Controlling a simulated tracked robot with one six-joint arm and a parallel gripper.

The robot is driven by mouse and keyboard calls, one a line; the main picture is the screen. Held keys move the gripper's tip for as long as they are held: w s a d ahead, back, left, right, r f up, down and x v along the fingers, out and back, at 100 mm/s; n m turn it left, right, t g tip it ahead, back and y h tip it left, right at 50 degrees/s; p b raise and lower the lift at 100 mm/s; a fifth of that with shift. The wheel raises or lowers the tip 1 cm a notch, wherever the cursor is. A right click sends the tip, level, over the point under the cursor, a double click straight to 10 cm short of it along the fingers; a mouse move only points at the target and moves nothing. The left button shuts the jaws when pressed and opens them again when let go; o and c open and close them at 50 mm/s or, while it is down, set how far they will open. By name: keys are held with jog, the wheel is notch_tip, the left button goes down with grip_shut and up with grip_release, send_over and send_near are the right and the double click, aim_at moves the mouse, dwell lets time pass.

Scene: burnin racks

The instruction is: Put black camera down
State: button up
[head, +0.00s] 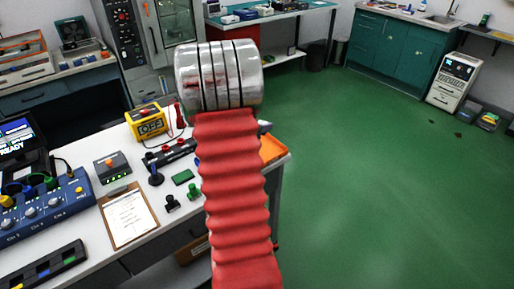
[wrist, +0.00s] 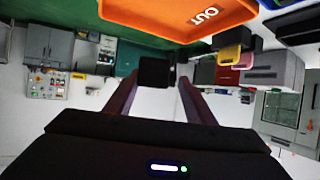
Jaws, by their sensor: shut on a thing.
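In the wrist view the black camera (wrist: 155,72) is a small dark block between the tips of my gripper (wrist: 156,84). The two reddish-brown fingers are closed on its sides. An orange tray marked OUT (wrist: 175,22) shows at the top of the wrist view, apart from the camera there. In the head view part of the orange tray (head: 273,149) shows at the right end of the white bench. My red ribbed arm and its metal joint hide the held camera and most of my gripper in that view.
The white bench (head: 150,239) holds a yellow OFF meter (head: 148,121), a clipboard (head: 128,215), a blue control box (head: 48,209), a black strip (head: 168,153) and small black and green pieces. Green floor (head: 390,190) is open to the right.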

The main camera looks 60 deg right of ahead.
jog(key=shift+f, duration=2.55)
jog(key=shift+f, duration=1.85)
jog(key=o, duration=1.1)
jog(key=shift+f, duration=0.15)
jog(key=v, duration=1.2)
